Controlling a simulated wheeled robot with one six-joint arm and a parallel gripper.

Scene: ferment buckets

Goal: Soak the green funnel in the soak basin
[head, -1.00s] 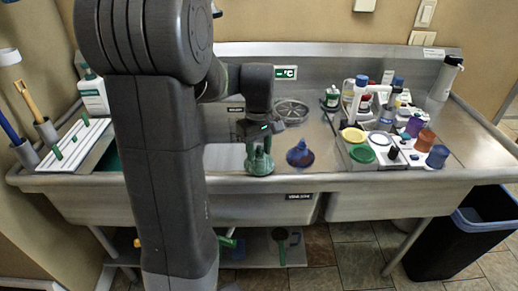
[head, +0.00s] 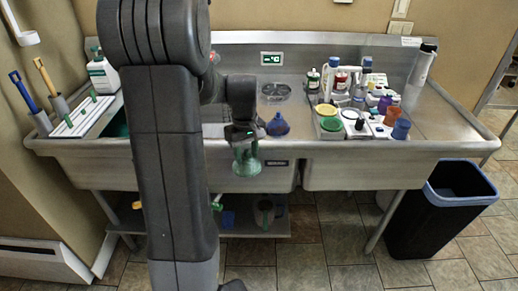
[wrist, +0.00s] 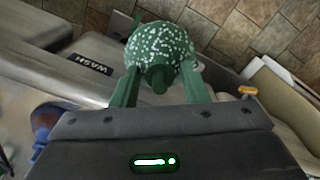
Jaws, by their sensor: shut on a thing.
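The green funnel (head: 246,162) is held in my gripper (head: 243,139), just in front of the sink's front wall in the head view. In the wrist view the green funnel (wrist: 160,45), with pale speckles, sits between the two green fingers of my gripper (wrist: 160,80), with tile floor behind it. The steel sink (head: 340,172) has a dark label (head: 277,163) on its front; the wrist view reads this label as WASH (wrist: 87,64). My arm hides part of the sink's left side, and I cannot tell which basin is the soak basin.
A blue funnel (head: 277,126) stands near the sink's front edge. Bottles and coloured cups crowd the right side around a yellow lid (head: 326,110) and a green lid (head: 330,125). A white rack (head: 84,117) is at left. A black bin (head: 440,215) stands on the floor at right.

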